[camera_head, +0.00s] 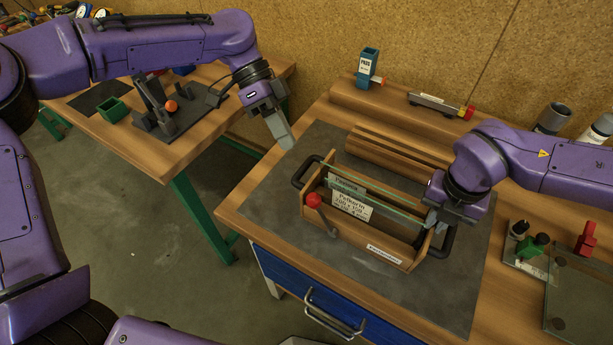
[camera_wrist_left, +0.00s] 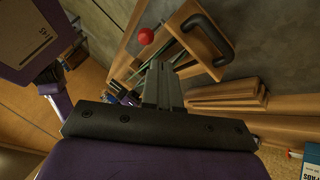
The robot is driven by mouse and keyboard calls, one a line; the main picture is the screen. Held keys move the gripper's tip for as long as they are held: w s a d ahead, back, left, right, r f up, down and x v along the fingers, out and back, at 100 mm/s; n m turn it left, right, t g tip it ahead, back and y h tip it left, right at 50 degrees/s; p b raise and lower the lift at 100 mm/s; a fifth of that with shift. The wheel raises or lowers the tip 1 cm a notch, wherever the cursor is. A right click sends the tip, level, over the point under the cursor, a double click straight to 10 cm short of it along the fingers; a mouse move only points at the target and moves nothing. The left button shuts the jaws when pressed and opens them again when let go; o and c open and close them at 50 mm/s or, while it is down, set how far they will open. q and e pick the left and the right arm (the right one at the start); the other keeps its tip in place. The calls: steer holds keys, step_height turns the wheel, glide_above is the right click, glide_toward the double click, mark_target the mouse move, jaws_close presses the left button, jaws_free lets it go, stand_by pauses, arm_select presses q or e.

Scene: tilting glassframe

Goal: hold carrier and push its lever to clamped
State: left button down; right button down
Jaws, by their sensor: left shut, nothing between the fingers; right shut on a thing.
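The wooden carrier (camera_head: 372,243) stands on the grey mat, with glass panes and paper labels in it and a dark handle at each end. Its lever (camera_head: 324,220), with a red knob (camera_head: 314,200), is on the front left and tilts up to the left. The knob also shows in the left wrist view (camera_wrist_left: 146,36). My right gripper (camera_head: 434,216) is shut on the carrier at its right end; its fingertips are partly hidden. My left gripper (camera_head: 288,142) is shut and empty, above and behind the left handle (camera_head: 306,171), apart from the lever.
Wooden blocks (camera_head: 395,160) lie behind the carrier. A blue box (camera_head: 368,65) stands at the back. Green and red clamps (camera_head: 584,240) are at the right. A gap separates this bench from the left table (camera_head: 185,150).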

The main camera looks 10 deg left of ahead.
mark_target(307, 189)
arm_select(q)
steer(key=x, duration=1)
steer(key=shift+s+d+r, duration=0.2)
steer(key=shift+d+r, duration=0.25)
steer(key=shift+d, duration=0.3)
steer(key=shift+r, duration=0.15)
steer(key=shift+r, duration=0.7)
